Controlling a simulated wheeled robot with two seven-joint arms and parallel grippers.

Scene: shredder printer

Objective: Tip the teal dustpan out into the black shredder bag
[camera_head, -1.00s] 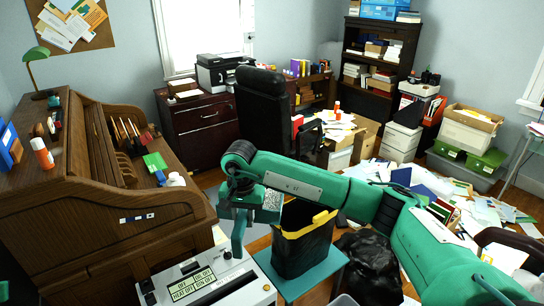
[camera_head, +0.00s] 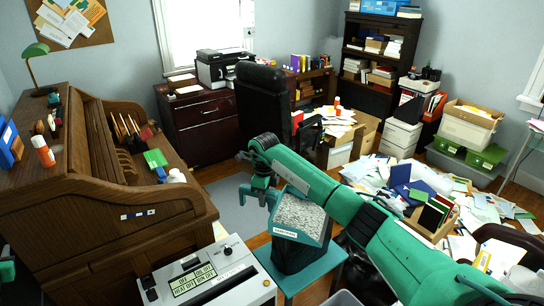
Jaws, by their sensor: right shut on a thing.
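The teal dustpan (camera_head: 322,232) is in the middle of the head view, over the mouth of the black shredder bag (camera_head: 292,257). It is full of grey speckled shreds (camera_head: 299,213) and tilts down towards me, with a pale label on its near edge. My right gripper (camera_head: 270,197) is shut on the dustpan at its left side. The bag stands on a teal stand (camera_head: 325,268); its rim is hidden behind the dustpan. I cannot tell whether pan and bag touch. Only a teal sliver, perhaps my left arm, shows at the left edge.
A grey machine with a labelled panel (camera_head: 200,284) stands close in front, left of the bag. A wooden roll-top desk (camera_head: 100,225) fills the left. An office chair (camera_head: 264,105) stands behind. Loose papers (camera_head: 430,190) and boxes cover the floor at right.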

